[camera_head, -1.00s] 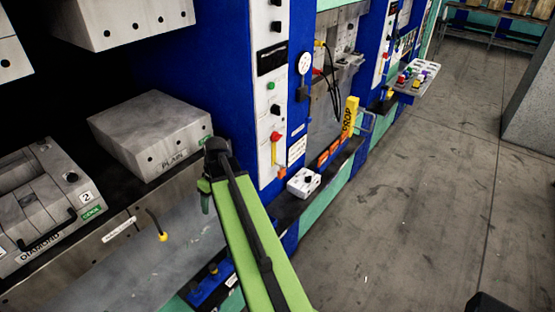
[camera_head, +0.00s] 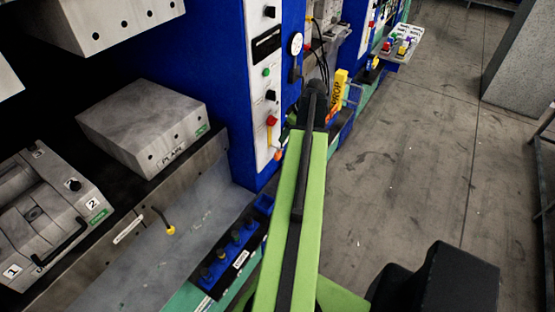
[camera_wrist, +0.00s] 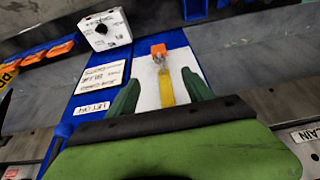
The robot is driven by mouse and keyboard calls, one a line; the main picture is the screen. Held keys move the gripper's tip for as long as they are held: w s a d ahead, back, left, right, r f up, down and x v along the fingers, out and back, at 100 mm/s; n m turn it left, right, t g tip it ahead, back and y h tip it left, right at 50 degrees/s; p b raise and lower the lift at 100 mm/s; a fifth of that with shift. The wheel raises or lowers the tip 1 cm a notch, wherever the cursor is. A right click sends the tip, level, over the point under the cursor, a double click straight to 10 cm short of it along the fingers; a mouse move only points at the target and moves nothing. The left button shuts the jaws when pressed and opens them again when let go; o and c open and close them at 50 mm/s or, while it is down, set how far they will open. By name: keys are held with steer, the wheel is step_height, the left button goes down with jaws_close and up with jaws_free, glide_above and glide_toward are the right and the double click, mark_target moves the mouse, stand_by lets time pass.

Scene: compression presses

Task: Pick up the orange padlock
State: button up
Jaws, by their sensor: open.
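The orange padlock (camera_wrist: 158,49) hangs by its metal shackle at the end of a yellow lever (camera_wrist: 166,88) on a white control panel in the wrist view. In the head view the padlock (camera_head: 278,154) is small, just left of my arm. My gripper (camera_wrist: 160,77) is open and empty. Its two green fingers lie on either side of the lever in the wrist picture, with the padlock beyond their tips. How far the fingers are from the panel is hard to tell. In the head view my arm hides the gripper's fingers.
A white box with a black knob (camera_wrist: 104,30) and orange items (camera_wrist: 60,48) lie beyond the panel. A grey PLAIN block (camera_head: 150,120) stands on the press at the left. A tray of coloured items (camera_head: 400,45) juts out farther back. Open floor (camera_head: 420,150) is on the right.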

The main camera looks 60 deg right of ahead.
steer(key=b, duration=0.7)
glide_above(279, 152)
steer(key=s, duration=0.2)
steer(key=f, duration=0.8)
steer(key=shift+w+f, duration=0.1)
steer(key=shift+w, duration=0.15)
steer(key=shift+w+f, duration=0.25)
steer(key=b+x, duration=0.2)
steer(key=s+b+x, duration=0.1)
steer(key=b+x, duration=0.1)
steer(key=shift+w+f+b, duration=0.15)
steer(key=shift+f+b, duration=0.25)
steer(key=shift+f, duration=0.15)
steer(key=shift+w+a+f, duration=0.1)
steer(key=shift+w+f, duration=0.05)
steer(key=shift+f, duration=0.05)
steer(key=shift+r, duration=0.2)
jaws_close()
